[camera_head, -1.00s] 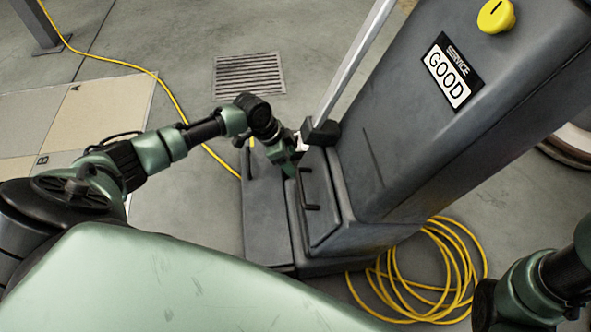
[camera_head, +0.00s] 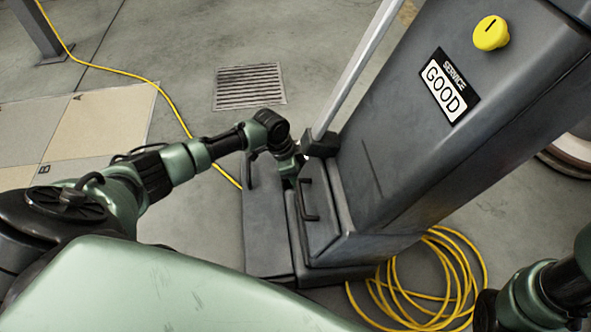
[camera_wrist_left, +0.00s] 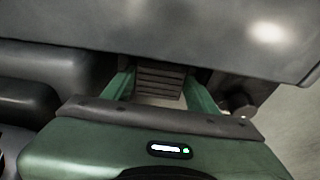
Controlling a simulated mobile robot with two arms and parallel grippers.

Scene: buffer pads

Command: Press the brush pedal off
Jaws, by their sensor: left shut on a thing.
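The grey floor machine (camera_head: 400,165) stands at the right of the head view, with a low base (camera_head: 268,235) in front of it. My left gripper (camera_head: 288,172) reaches down at the base, near the foot of the silver pole; its fingertips are hard to see there. In the left wrist view its two green fingers (camera_wrist_left: 160,90) stand on both sides of a dark ribbed block, which looks like the brush pedal (camera_wrist_left: 159,78). The pedal's far part is hidden under the grey body above it.
A silver pole (camera_head: 355,70) rises beside the machine. A black handle (camera_head: 307,200) stands on the base. A yellow cable coil (camera_head: 425,285) lies right of the base. A floor drain (camera_head: 249,86) and open floor lie behind. A yellow knob (camera_head: 491,33) is on the machine.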

